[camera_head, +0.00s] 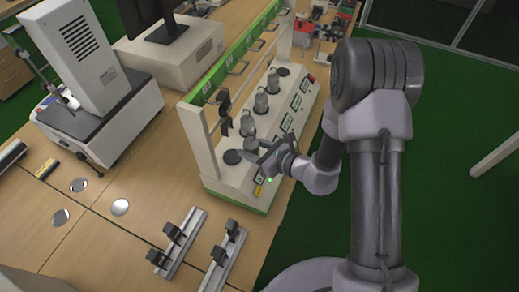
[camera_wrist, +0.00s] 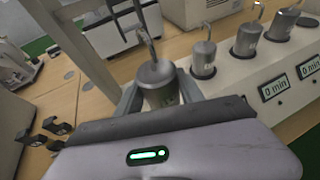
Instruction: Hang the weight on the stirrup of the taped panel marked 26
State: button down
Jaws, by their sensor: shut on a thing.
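My gripper (camera_wrist: 160,92) is shut on a grey metal weight (camera_wrist: 158,84) with a hook on top, upright between the fingers in the wrist view. In the head view my gripper (camera_head: 264,152) is at the near end of the test rack, around the weight (camera_head: 251,145). I cannot tell whether its bottom is clear of the base. Stirrups (camera_head: 238,68) hang in a row under the green top bar (camera_head: 228,70). A black clamp (camera_head: 224,102) hangs at the near end. The number 26 is not readable on any panel.
Other hooked weights (camera_head: 261,103) stand in a row on the white rack base (camera_head: 240,187), beside timer displays (camera_wrist: 274,88). An upright post (camera_head: 206,145) stands left of my gripper. Rails with black blocks (camera_head: 178,243) lie on the wooden table in front.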

jog(key=shift+w+a+p, duration=0.1)
jog(key=shift+w+a, duration=0.15)
jog(key=shift+a, duration=0.4)
jog(key=shift+w+a+p, duration=0.1)
jog(key=shift+w+a, duration=0.15)
jog(key=shift+a, duration=0.45)
jog(key=shift+w+a+p, duration=0.1)
jog(key=shift+w+a, duration=0.15)
jog(key=shift+a, duration=0.4)
jog(key=shift+a, duration=0.2)
jog(key=shift+w+a+r, duration=0.1)
jog(key=shift+w+a, duration=0.15)
jog(key=shift+a, duration=0.3)
jog(key=shift+a, duration=0.1)
jog(key=shift+w+a, duration=0.3)
jog(key=shift+a, duration=0.5)
jog(key=shift+f, duration=0.2)
jog(key=shift+f+b, duration=0.25)
jog(key=shift+b, duration=0.25)
jog(key=shift+f, duration=0.1)
